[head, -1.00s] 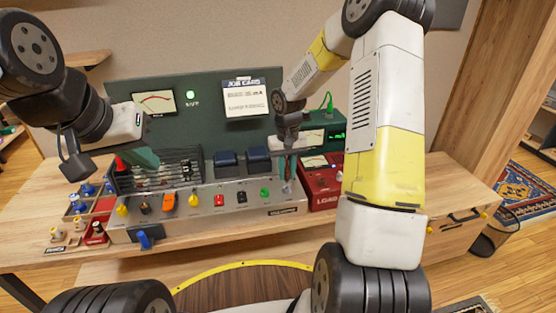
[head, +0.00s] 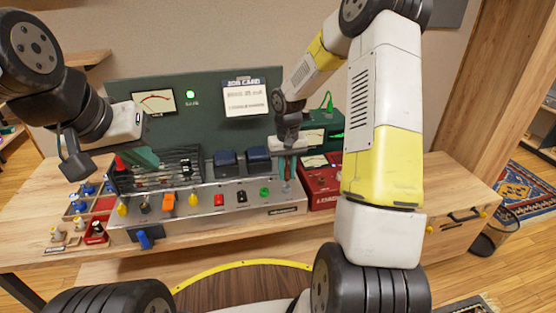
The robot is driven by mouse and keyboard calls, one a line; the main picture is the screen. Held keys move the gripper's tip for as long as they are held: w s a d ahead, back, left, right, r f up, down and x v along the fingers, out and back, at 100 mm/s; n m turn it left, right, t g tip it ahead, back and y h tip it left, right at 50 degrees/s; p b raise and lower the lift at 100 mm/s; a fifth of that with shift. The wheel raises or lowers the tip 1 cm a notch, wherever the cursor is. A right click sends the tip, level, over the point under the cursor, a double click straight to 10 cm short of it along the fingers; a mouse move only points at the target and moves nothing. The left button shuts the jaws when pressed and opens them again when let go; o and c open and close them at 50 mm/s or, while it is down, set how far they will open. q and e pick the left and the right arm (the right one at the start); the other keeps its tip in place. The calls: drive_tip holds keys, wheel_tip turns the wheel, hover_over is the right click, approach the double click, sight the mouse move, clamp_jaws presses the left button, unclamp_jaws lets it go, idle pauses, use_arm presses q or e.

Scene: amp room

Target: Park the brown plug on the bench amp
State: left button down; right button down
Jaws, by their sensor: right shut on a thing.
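The bench amp, as far as I can tell, is the long silver chassis (head: 215,212) on the wooden bench, with a row of coloured plugs or knobs along its top. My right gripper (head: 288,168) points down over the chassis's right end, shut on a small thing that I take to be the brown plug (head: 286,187). Its lower end is close to the chassis top; I cannot tell whether it touches.
A red box (head: 322,187) stands just right of the chassis. A green panel (head: 210,125) with a meter and a job card rises behind. A sorting tray (head: 80,220) with blue, yellow and red pieces lies at left. A blue piece (head: 144,238) is at the chassis front. The bench's right end is clear.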

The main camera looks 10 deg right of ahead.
sight(287, 179)
drive_tip(key=shift+f, duration=1.55)
idle(0.5)
drive_tip(key=c, duration=1.2)
unclamp_jaws()
wheel_tip(287, 179, up, 8)
drive_tip(key=shift+f, duration=0.1)
